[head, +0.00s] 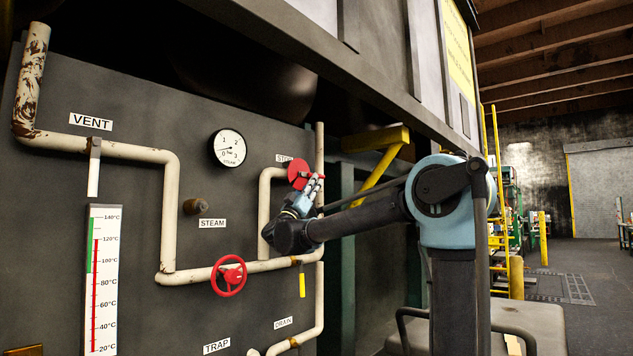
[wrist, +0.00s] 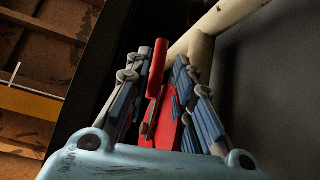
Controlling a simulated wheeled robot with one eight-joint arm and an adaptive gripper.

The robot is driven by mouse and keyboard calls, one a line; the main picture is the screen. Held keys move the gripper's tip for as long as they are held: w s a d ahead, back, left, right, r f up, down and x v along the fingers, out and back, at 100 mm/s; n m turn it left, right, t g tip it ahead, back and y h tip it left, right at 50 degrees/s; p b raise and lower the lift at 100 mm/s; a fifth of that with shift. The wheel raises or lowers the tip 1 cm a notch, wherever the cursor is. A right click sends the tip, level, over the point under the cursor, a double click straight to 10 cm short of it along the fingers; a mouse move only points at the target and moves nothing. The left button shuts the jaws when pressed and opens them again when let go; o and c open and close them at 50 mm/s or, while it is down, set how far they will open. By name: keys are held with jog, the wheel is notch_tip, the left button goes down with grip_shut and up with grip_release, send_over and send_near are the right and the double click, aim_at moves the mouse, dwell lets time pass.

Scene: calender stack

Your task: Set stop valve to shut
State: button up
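The stop valve shows as a red disc (head: 298,172) at the upper right of the panel, beside the partly hidden label "STOP" (head: 283,158). In the wrist view a red handle (wrist: 157,68) stands up from a red plate (wrist: 166,130). My gripper (head: 314,183) is at the valve's right side in the head view. In the wrist view my gripper (wrist: 158,85) has its blue-grey fingers apart on both sides of the red handle. Gaps show beside the handle, and I see no clear grip on it. The valve's lower part is hidden by my gripper in the head view.
A red handwheel (head: 229,276), a yellow lever (head: 302,285), a white vent lever (head: 94,168) and a round gauge (head: 228,148) are on the panel. Cream pipes (head: 169,215) run across it. A yellow bracket (head: 383,150) juts out behind my arm.

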jog(key=shift+x, duration=2.4)
grip_shut()
